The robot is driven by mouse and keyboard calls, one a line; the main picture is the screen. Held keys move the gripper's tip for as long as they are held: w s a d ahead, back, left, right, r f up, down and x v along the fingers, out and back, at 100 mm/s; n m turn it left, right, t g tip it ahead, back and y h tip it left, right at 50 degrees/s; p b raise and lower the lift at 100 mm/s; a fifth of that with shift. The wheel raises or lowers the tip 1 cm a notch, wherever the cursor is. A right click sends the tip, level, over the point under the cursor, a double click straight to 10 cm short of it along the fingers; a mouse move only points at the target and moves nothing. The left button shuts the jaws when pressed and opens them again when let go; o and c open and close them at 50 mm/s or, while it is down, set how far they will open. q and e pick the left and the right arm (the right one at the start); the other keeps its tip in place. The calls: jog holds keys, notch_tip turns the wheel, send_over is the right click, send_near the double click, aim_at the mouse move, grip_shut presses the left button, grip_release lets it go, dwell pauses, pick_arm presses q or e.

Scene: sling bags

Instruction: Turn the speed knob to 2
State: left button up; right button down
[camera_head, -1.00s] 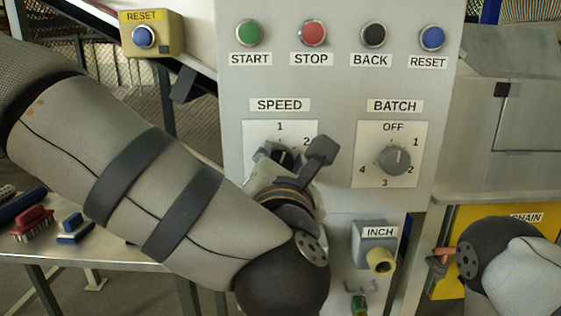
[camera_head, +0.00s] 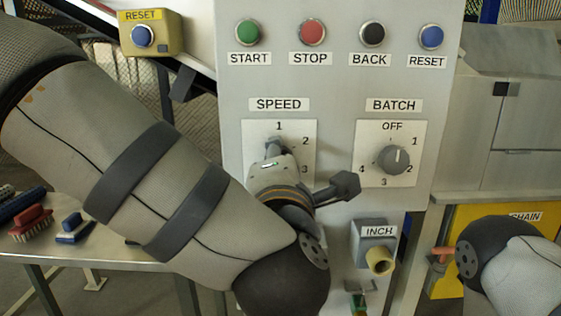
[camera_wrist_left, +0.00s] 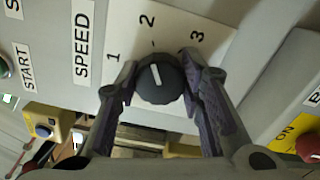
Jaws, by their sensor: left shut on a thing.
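The speed knob (camera_wrist_left: 167,88) is round and dark with a white pointer line, and shows in the left wrist view. Its line points toward the 2 on the white dial plate (camera_wrist_left: 172,22). My left gripper (camera_wrist_left: 157,75) has one finger on each side of the knob and is shut on it. In the head view my left gripper (camera_head: 275,150) is in front of the speed dial plate (camera_head: 306,160) and hides most of the knob. My right gripper (camera_head: 437,260) is mostly hidden behind its wrist at the right, beside an orange thing.
The batch knob (camera_head: 393,160) is right of the speed dial, its pointer toward OFF. The start (camera_head: 247,32), stop (camera_head: 313,32), back (camera_head: 372,33) and reset (camera_head: 431,37) buttons are above. The inch box (camera_head: 375,244) juts out below right.

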dwell(0.5)
pick_arm(q)
jog(key=o, duration=1.2)
jog(key=shift+c, duration=0.2)
jog(key=s, duration=1.2)
